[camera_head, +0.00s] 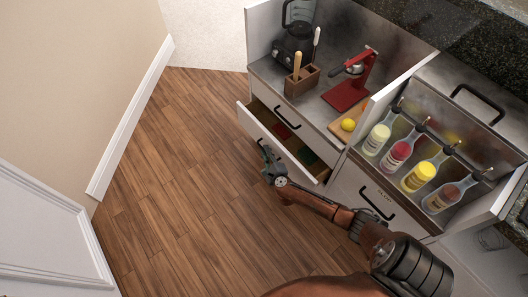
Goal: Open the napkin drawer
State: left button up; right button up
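The drawer's handle is not clearly visible there. The fingers are small and partly hidden, so I cannot tell if they are closed on it. My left gripper is not in view.
A lower front with a black handle (377,203) is beside my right forearm. Above it hangs a rack of several bottles (418,176). A red juicer (352,82), a lemon (348,124) and a utensil box (301,82) stand on the counter. The wooden floor (180,170) at left is clear.

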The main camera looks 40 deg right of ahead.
jog(key=shift+w, duration=0.15)
jog(key=shift+c, duration=0.3)
grip_shut()
